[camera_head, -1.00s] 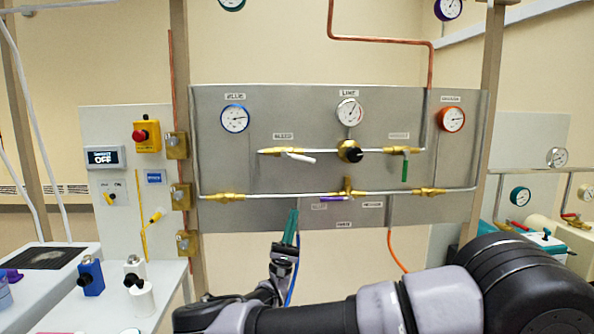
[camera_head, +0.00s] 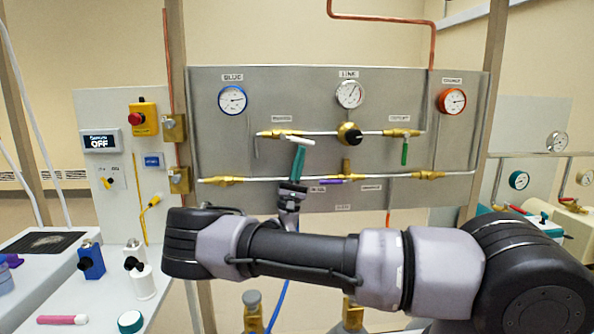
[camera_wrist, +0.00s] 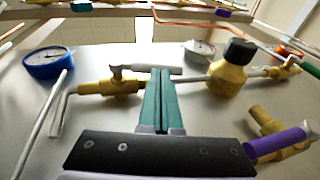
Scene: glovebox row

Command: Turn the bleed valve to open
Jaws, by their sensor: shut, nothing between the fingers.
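The bleed valve has a brass body (camera_head: 279,133) and a white lever handle (camera_head: 301,141) on the grey panel, at the upper left of the pipework. The handle points to the right, tilted slightly down in the head view. In the wrist view its brass body (camera_wrist: 105,87) and white handle (camera_wrist: 150,71) are close ahead. My gripper (camera_head: 300,148) has green fingers, shut and empty, just below the handle. In the wrist view the fingertips (camera_wrist: 160,72) overlap the handle; whether they touch it I cannot tell.
A black-knobbed brass regulator (camera_head: 350,134) is right of the handle. A green-handled valve (camera_head: 405,152) is farther right. A purple-handled valve (camera_wrist: 275,145) is low at the right in the wrist view. Gauges line the panel's top. Bottles stand on the left bench.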

